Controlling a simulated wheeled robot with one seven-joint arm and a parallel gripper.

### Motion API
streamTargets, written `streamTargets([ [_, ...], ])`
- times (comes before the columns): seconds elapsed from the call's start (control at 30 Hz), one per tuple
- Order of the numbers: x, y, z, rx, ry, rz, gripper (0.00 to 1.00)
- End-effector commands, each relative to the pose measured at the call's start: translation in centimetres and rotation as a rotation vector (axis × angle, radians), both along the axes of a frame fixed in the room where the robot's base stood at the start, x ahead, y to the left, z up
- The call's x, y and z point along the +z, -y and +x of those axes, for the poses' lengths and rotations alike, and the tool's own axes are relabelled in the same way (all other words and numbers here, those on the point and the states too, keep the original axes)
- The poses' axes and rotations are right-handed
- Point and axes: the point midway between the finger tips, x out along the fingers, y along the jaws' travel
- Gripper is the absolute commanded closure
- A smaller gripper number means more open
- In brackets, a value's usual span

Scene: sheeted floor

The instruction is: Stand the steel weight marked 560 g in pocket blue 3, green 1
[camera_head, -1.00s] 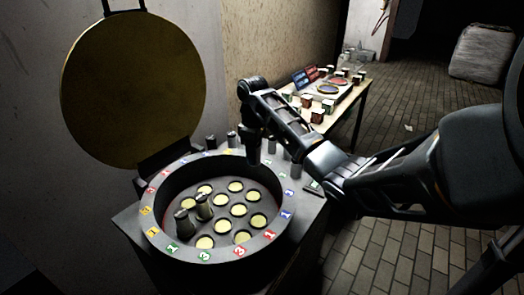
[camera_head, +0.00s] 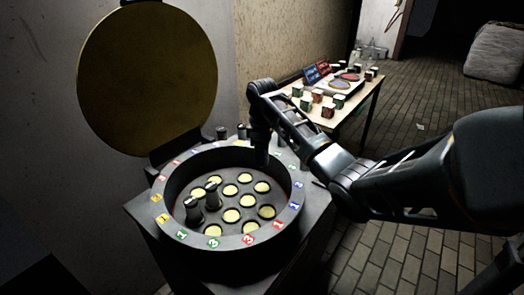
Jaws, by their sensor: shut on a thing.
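The round drum (camera_head: 288,222) has coloured number tags on its rim and several round pockets (camera_head: 232,215) with pale yellow bottoms. Two dark steel weights stand inside at the left, a nearer one (camera_head: 192,210) and one beside it (camera_head: 212,197). My gripper (camera_head: 261,157) points down at the drum's far right rim. It is shut on a dark weight, which barely shows against the drum's shaded inner wall. No mass marking is legible. More weights stand behind the drum, one at the left (camera_head: 222,132) and one beside it (camera_head: 242,131).
A round brass-coloured lid (camera_head: 148,80) stands open behind the drum. The drum sits on a dark grey stand (camera_head: 140,208). A table (camera_head: 358,108) with small jars and coloured discs stands at the back right. Brick-patterned floor (camera_head: 400,255) is clear at the right.

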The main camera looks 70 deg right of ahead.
Motion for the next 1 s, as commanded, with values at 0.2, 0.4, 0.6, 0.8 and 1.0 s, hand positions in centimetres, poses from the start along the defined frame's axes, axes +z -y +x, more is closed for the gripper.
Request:
streamTargets([
  [0.2,-2.5,0.0,0.0,-0.002,0.0,-0.001,1.0],
  [0.4,-4.6,0.0,0.0,-0.001,0.001,0.0,1.0],
  [0.6,-6.5,0.0,0.0,-0.001,0.001,-0.001,1.0],
  [0.8,-8.2,0.0,0.0,-0.001,0.001,0.0,1.0],
  [1.0,-9.0,0.0,0.0,-0.001,0.001,-0.001,1.0],
])
